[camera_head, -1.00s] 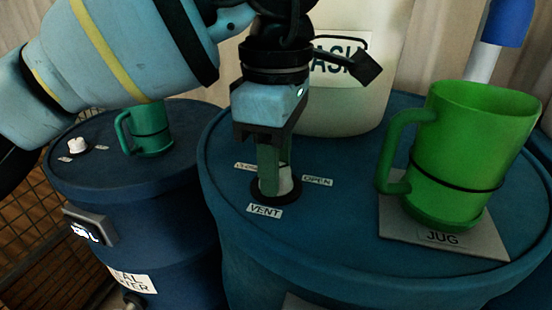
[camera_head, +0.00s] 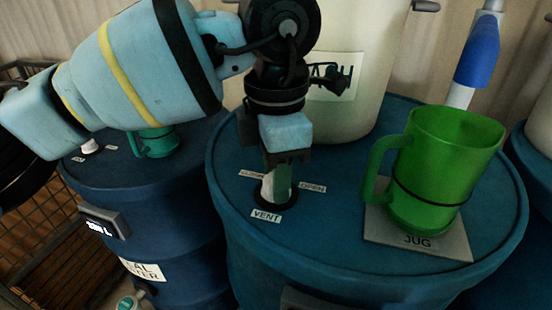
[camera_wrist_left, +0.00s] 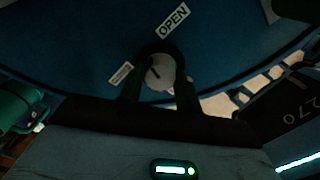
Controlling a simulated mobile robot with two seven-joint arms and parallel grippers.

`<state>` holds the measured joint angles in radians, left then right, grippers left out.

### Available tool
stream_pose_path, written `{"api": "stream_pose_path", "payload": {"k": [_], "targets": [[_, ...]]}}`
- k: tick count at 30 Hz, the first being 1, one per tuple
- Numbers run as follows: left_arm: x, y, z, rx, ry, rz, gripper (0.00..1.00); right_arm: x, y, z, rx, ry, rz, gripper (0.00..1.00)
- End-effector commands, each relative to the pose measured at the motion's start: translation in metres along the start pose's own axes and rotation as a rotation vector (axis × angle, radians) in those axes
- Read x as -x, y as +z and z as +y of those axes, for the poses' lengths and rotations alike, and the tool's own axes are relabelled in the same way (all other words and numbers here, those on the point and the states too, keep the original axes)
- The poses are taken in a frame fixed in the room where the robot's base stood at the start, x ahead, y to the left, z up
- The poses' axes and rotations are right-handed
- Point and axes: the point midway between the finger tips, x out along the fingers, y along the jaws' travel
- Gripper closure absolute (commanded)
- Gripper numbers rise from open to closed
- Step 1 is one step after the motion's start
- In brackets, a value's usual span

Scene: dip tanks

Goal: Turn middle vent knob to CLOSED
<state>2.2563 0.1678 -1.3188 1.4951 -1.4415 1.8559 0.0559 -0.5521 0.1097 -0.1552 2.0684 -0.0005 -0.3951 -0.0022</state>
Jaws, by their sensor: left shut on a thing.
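The white vent knob (camera_head: 267,187) stands on a black round base on the middle blue drum's lid (camera_head: 235,150). A VENT label (camera_head: 266,216) lies in front of it, an OPEN label (camera_head: 313,188) to its right and a partly hidden label (camera_head: 252,174) to its left. My left gripper (camera_head: 277,185) points down from above and is shut on the knob. In the left wrist view the knob (camera_wrist_left: 160,72) sits between the fingers, with a dark pointer line on its top and the OPEN label (camera_wrist_left: 174,20) beyond it. My right gripper is not in view.
A green jug (camera_head: 440,170) stands on a pale JUG plate (camera_head: 455,240) to the right on the same lid. A large pale container (camera_head: 350,110) stands behind the knob. The left drum (camera_head: 150,205) carries a green mug (camera_head: 155,143) and another white knob (camera_head: 89,147).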

Motion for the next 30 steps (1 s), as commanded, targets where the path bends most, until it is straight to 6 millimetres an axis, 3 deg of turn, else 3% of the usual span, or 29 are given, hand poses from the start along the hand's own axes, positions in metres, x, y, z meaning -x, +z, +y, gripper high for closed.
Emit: {"api": "stream_pose_path", "payload": {"k": [18,30], "targets": [[0.007,0.000,0.001,0.587,0.006,-0.007,0.89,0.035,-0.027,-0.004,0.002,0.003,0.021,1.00],[0.007,0.000,0.001,0.886,0.005,-0.009,0.89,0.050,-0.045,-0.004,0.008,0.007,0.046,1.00]]}}
